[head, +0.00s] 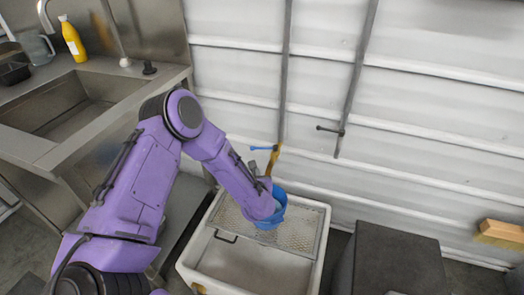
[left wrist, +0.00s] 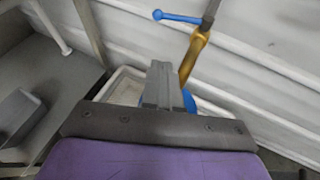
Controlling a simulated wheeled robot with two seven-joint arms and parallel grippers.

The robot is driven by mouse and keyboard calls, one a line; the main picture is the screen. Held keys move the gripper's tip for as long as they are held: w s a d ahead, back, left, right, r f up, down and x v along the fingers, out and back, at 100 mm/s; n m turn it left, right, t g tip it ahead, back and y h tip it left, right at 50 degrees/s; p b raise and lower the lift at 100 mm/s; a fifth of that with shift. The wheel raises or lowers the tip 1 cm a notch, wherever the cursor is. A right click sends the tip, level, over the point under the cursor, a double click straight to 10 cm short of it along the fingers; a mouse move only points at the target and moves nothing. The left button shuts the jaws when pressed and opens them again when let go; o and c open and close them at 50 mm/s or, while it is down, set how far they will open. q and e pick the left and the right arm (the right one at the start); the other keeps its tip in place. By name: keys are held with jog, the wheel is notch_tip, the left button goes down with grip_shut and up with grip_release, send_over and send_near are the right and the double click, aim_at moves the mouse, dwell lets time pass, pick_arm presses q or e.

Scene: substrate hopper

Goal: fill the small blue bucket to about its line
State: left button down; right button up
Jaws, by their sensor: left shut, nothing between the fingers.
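The small blue bucket (head: 278,212) stands on the metal grate over a white basin, partly hidden by my left forearm. A bit of its blue rim shows in the left wrist view (left wrist: 189,101). A brass tap (head: 274,161) on a pipe comes down just above the bucket, with its blue lever (head: 261,148) pointing left. Tap (left wrist: 195,52) and lever (left wrist: 178,17) also show in the left wrist view. My left gripper (head: 254,168) is shut and empty, beside the tap and below the lever. The bucket's inside and line are hidden. My right gripper is out of view.
The white basin (head: 312,272) has an open front below the grate (head: 300,236). A second pipe with a dark lever (head: 328,129) hangs to the right. A dark box (head: 395,255) and a brush (head: 500,232) are at right; a steel sink (head: 70,105) is at left.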

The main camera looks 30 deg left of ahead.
pick_arm(q)
send_near(264, 148)
notch_tip(264, 148, down, 4)
jog(key=a, duration=0.2)
jog(key=shift+n, duration=0.3)
jog(key=w+a, duration=0.3)
jog(key=shift+w+r, duration=0.25)
jog(key=shift+w, duration=0.1)
